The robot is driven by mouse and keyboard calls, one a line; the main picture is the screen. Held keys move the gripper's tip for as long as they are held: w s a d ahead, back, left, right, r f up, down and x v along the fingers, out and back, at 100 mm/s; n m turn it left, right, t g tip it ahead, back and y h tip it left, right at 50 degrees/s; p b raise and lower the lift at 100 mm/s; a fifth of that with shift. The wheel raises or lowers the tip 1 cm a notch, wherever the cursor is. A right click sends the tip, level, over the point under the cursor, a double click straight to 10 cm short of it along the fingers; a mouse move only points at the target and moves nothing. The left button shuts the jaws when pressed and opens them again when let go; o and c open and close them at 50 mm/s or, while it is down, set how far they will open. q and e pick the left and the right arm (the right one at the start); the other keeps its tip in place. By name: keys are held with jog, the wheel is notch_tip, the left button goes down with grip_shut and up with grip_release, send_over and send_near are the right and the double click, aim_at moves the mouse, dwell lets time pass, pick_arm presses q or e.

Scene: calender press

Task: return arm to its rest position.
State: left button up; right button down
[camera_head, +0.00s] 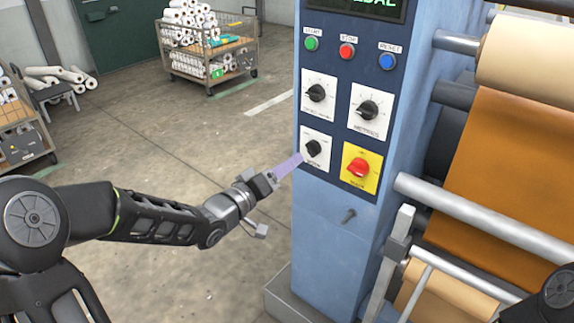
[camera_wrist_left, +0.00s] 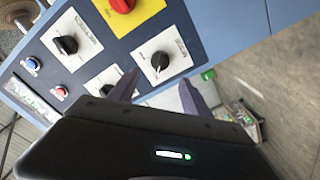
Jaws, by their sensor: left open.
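My left arm comes in from the left in the head view. My left gripper (camera_head: 287,165) is in front of the blue control panel, with its pale purple fingers pointing at the lower-left black selector knob (camera_head: 314,148). In the left wrist view the gripper (camera_wrist_left: 160,92) is open, its two fingers apart and empty. The same knob (camera_wrist_left: 160,61) shows just beyond the gap between them. Whether a fingertip touches the panel I cannot tell. My right gripper is not in view; only a dark part of my right arm shows at the lower right.
The blue machine column (camera_head: 335,235) carries more knobs, a red switch on a yellow plate (camera_head: 359,170) and buttons. Rollers with orange sheet (camera_head: 510,165) stand at the right. A cart of rolls (camera_head: 210,55) stands at the back. Floor (camera_head: 170,130) left of the column is clear.

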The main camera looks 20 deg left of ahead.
pick_arm(q)
jog(key=s+f+g+y+p, duration=0.1)
jog(key=s+f+g+y, duration=0.2)
jog(key=f, duration=0.8)
jog(key=s+f+g+y+p, duration=0.1)
jog(key=s+f+g, duration=0.3)
jog(key=f, duration=0.8)
jog(key=s+d+f+m+g+p, duration=0.1)
jog(key=s+d+f+g, duration=0.2)
jog(key=s, duration=0.6)
jog(key=s+d+f+m+g+h+p, duration=0.1)
jog(key=s+d+f+g, duration=0.2)
jog(key=s+d+f, duration=0.3)
jog(key=s+d+f+m+g+p, duration=0.1)
jog(key=s+d+f+g, duration=0.2)
jog(key=s+f, duration=0.3)
jog(key=s+d, duration=0.1)
jog(key=s, duration=0.4)
jog(key=shift+s+d+f, duration=0.2)
jog(key=shift+s+d, duration=0.1)
jog(key=shift+d, duration=0.05)
